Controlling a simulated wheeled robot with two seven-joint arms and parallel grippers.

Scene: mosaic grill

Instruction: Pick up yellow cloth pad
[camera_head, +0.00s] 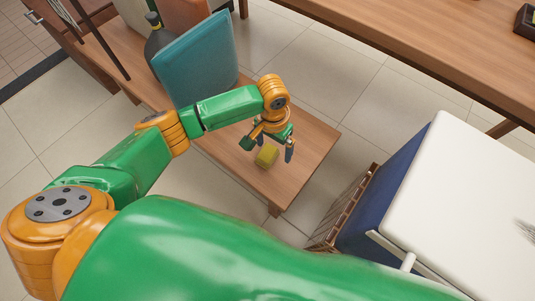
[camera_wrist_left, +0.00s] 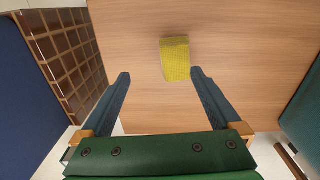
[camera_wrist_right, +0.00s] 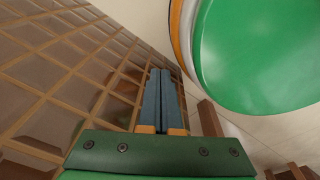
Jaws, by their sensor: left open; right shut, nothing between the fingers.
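The yellow cloth pad (camera_head: 267,155) is a small block-like pad lying on the low wooden table (camera_head: 307,165), near its right end. It also shows in the left wrist view (camera_wrist_left: 175,60), on bare wood. My left gripper (camera_head: 268,146) is open just above and beside the pad. In the left wrist view the two blue-grey fingers of the gripper (camera_wrist_left: 160,75) are spread wide, and the pad lies beyond the tips, closer to the right finger. Nothing is between the fingers. My right gripper (camera_wrist_right: 160,72) is shut and empty, its fingers together; it is not seen in the head view.
A teal panel (camera_head: 197,60) and a dark bottle (camera_head: 158,45) stand on the table left of the pad. A brown lattice rack (camera_head: 345,208) and a white-topped blue cabinet (camera_head: 470,190) stand to the right. Another wooden table (camera_head: 410,45) is at the back. Tiled floor lies between.

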